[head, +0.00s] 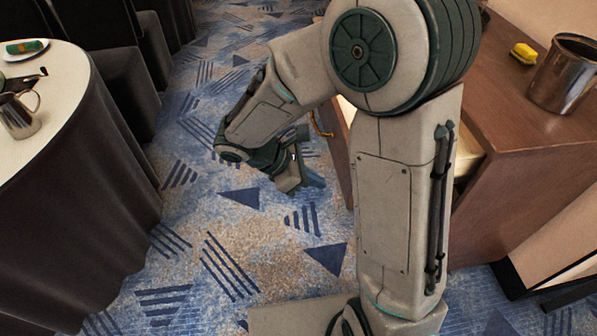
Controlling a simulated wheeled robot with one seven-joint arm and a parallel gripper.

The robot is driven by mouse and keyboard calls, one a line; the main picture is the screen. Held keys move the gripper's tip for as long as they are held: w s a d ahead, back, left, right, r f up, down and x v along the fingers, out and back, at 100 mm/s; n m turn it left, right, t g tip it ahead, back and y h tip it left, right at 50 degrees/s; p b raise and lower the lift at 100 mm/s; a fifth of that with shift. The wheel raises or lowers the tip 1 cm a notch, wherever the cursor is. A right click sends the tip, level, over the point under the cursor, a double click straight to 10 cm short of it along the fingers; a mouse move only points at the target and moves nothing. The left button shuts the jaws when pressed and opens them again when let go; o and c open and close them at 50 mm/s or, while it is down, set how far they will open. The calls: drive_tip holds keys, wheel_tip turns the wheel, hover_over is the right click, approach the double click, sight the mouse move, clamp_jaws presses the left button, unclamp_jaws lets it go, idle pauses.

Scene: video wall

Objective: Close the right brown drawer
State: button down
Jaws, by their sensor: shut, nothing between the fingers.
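The brown wooden cabinet (530,165) stands at the right. A drawer is pulled out from it: its brown front (338,150) and a strip of pale interior show left of my arm, and more pale interior shows right of it. My arm hides the middle of the drawer. A brass-coloured handle (320,125) sticks out from the drawer front. My gripper (312,182) is shut and empty, low over the carpet, left of the drawer front and apart from it in the picture. I cannot tell its exact distance from the front.
A metal pot (564,75) and a yellow sponge-like item (523,53) stand on the cabinet top. A round table (75,95) with a dark cloth stands at the left, bearing a metal jug (18,116) and a plate (22,49). Dark chairs (115,60) stand behind. Patterned carpet between is clear.

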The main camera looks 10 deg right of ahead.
sight(347, 185)
drive_tip(key=shift+d+f, duration=0.15)
drive_tip(key=shift+d, duration=1)
drive_tip(key=shift+d+f, duration=0.15)
drive_tip(key=shift+d, duration=1)
